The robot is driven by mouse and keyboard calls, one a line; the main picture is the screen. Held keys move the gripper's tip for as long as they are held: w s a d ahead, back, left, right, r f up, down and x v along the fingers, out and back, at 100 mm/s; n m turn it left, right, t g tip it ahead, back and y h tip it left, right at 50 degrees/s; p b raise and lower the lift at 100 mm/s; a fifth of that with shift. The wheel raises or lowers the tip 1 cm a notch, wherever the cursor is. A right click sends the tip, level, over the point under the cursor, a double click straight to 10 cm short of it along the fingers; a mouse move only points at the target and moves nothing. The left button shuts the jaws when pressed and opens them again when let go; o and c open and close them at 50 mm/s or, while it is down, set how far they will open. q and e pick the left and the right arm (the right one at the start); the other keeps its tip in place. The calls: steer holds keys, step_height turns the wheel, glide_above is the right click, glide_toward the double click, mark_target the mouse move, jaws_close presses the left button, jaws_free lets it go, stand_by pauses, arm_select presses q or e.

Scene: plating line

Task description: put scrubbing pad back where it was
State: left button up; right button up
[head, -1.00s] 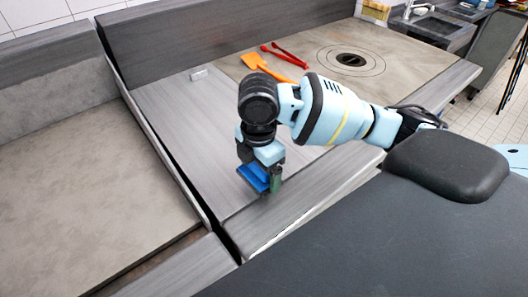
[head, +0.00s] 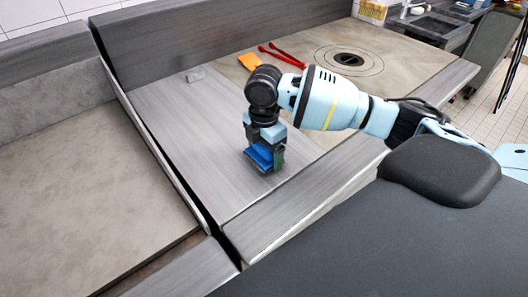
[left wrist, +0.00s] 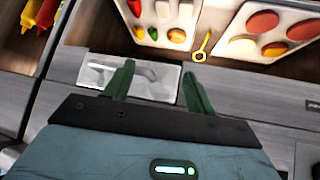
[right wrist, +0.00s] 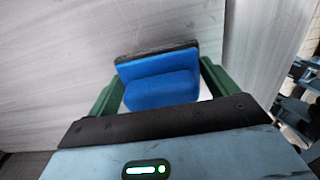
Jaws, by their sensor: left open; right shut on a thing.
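The scrubbing pad (head: 262,157) is blue with a dark layer along one side. My right gripper (head: 265,163) is shut on it, low over the grey worktop near its front edge. In the right wrist view the blue pad (right wrist: 160,82) sits between the two green fingers. I cannot tell whether the pad touches the worktop. My left gripper (left wrist: 153,85) shows only in the left wrist view, open and with nothing between its fingers, above a grey surface with a pale metal tray beyond.
A raised divider (head: 160,142) borders the worktop's left side. The worktop between is clear.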

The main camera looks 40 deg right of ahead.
steer(key=shift+f, duration=0.4)
steer(key=shift+f, duration=0.1)
steer(key=o, duration=0.9)
steer(key=shift+f, duration=0.1)
steer(key=shift+c, duration=0.2)
step_height(320, 180, up, 12)
steer(key=shift+r+p, duration=0.15)
steer(key=shift+p, duration=0.3)
